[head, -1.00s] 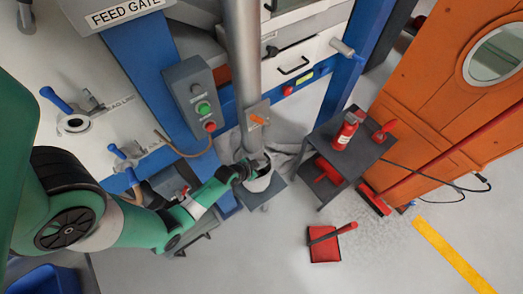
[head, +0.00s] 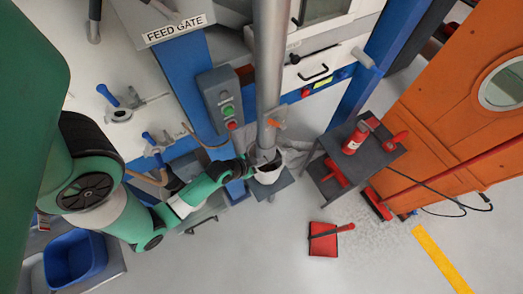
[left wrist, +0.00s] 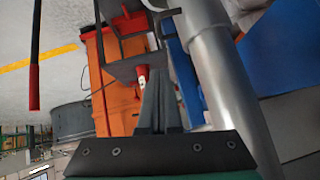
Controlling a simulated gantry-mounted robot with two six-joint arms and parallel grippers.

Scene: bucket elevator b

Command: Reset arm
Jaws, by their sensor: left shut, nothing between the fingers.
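My left gripper (head: 254,164) is at the lower end of the grey vertical pipe (head: 270,70), beside the pale cup-like container (head: 267,172) under it. The fingers partly hide the container's rim, and I cannot tell whether they touch it. In the left wrist view the gripper's fingers (left wrist: 160,105) are together with nothing between them, and the pipe (left wrist: 222,75) runs close on their right. My right gripper is not in view.
A grey control box (head: 222,103) with green and red buttons stands left of the pipe. A dark cart (head: 375,155) holds a red bottle (head: 355,138). A red dustpan (head: 323,240) lies on the floor. A blue bin (head: 75,260) is at lower left. Open floor lies at the front.

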